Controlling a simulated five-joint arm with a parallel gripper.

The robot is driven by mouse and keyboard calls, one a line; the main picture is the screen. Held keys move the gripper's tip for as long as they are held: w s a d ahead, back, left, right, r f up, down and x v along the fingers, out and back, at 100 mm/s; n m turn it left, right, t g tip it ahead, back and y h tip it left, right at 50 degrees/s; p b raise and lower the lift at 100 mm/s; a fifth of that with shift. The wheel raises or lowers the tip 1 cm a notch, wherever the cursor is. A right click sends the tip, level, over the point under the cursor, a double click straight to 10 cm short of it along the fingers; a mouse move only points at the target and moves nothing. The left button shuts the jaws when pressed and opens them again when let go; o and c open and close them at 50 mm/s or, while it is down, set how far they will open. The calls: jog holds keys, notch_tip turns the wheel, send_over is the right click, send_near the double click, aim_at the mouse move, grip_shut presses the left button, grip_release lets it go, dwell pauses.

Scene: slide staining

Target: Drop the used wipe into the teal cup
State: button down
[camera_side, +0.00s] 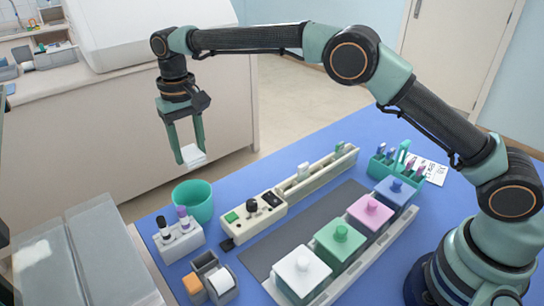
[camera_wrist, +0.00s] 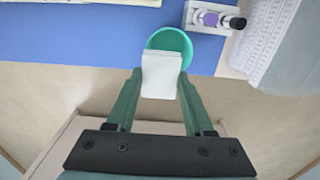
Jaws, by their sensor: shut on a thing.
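The used wipe is a small white folded piece (camera_side: 193,156) between the fingertips of my gripper (camera_side: 190,150) in the side view. My gripper is shut on it and holds it in the air, pointing down. The teal cup (camera_side: 193,201) stands upright on the blue table near its far left edge, below the wipe in the side view. In the wrist view the wipe (camera_wrist: 161,76) covers part of the teal cup (camera_wrist: 170,39), whose opening shows beyond it. The wipe is apart from the cup. The cup's floor is partly hidden.
A white rack (camera_side: 180,240) with capped vials stands beside the cup. A beige device (camera_side: 252,215) with a knob and long rail lies to its right. Several lidded staining jars (camera_side: 338,240), a teal tube rack (camera_side: 396,170) and a grey dispenser (camera_side: 209,280) are also on the table (camera_side: 320,135).

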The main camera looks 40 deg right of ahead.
jog(key=shift+f, duration=1.9)
jog(key=shift+c, duration=1)
grip_release()
jog(key=shift+r, duration=0.1)
notch_tip(320, 180, up, 10)
jog(key=shift+r, duration=0.9)
jog(key=shift+d+r, duration=0.1)
jog(key=shift+r, duration=0.05)
